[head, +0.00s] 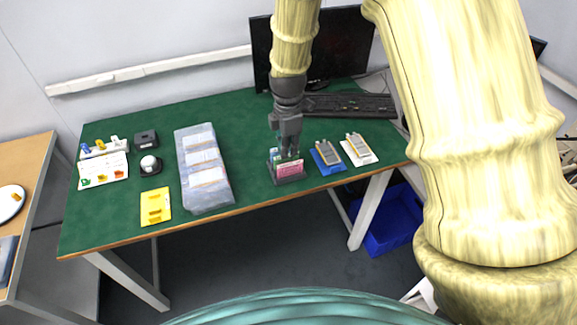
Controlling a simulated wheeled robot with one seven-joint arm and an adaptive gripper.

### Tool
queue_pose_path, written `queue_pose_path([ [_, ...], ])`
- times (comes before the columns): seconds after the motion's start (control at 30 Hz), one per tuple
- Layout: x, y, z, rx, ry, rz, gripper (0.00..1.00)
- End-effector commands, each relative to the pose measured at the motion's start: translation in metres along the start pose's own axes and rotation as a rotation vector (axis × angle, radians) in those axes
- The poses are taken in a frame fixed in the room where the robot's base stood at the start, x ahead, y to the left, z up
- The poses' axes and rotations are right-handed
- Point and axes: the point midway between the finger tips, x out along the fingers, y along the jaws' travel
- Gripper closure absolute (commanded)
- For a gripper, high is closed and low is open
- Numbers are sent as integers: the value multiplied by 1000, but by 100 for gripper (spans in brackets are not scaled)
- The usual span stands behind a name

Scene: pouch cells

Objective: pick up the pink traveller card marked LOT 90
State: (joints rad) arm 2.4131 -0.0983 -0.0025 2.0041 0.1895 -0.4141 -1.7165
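A grey card holder (291,178) stands near the front edge of the green table, right of its middle. A pink card (290,168) stands upright in its front, with paler cards partly showing behind. The lettering on the pink card is too small to read, so I cannot tell whether it says LOT 90. My gripper (287,151) points down from above, with its fingertips at the tops of the cards. The fingers are small and partly merged with the cards, so I cannot tell whether they are open or shut.
A blue tray (320,163) and a white tray (372,158) with pouch cells lie right of the holder. A long clear-covered box (219,200) and a yellow sheet (146,207) lie left. A keyboard (350,106) and monitor stand behind. Free green surface (245,140) lies left of my gripper.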

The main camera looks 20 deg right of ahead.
Motion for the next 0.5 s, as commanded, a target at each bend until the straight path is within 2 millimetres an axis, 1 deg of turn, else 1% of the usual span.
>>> queue_pose_path([
  [0.1,14,-1,2,4,-1,-2,87],
  [0.3,33,-1,2,5,-1,-1,87],
  [0.5,40,0,1,2,-1,1,87],
])
